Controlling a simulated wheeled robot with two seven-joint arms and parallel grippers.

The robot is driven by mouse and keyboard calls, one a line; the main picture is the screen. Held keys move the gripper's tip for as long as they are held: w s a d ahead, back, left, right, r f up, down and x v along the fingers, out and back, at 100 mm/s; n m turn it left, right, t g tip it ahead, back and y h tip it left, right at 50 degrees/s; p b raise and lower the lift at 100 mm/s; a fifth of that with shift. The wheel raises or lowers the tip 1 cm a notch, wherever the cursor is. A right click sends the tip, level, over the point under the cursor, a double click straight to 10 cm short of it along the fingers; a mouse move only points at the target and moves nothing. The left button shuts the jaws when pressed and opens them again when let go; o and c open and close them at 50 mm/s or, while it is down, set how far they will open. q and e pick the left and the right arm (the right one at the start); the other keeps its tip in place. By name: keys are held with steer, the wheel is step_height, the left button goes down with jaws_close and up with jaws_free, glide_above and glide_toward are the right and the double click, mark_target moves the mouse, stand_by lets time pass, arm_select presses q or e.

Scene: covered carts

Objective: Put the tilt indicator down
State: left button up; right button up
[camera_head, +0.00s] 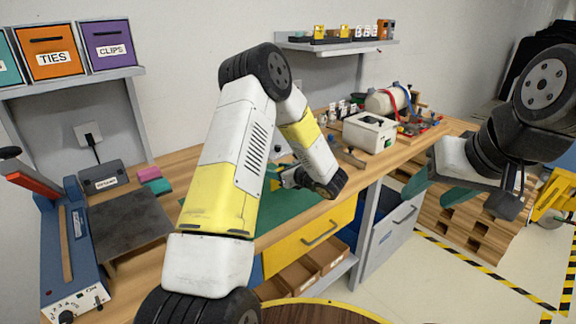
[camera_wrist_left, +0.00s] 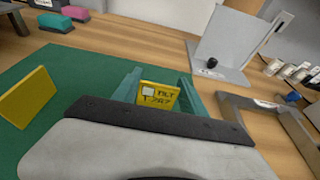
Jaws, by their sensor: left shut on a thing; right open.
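The tilt indicator (camera_wrist_left: 159,96) is a small yellow tag with a white square and dark lettering, in the left wrist view. My left gripper (camera_wrist_left: 157,88) is shut on it, with a teal finger at each side. Whether its lower edge touches the surface is hidden by the gripper body. In the head view my left arm reaches over the bench and my left gripper (camera_head: 284,179) is partly hidden behind it; the tag cannot be made out there. My right gripper (camera_head: 434,190) is open and empty at the right, in front of the bench.
A green mat (camera_wrist_left: 75,80) covers the bench under my left gripper, with clear room on it. Another yellow plate (camera_wrist_left: 28,98) stands at its left. A grey angled stand (camera_wrist_left: 222,62) and a grey frame (camera_wrist_left: 262,110) are to the right. A white box (camera_head: 369,132) sits further along the bench.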

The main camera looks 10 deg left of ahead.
arm_select(q)
steer(key=o, duration=1.3)
steer(key=shift+f, duration=0.1)
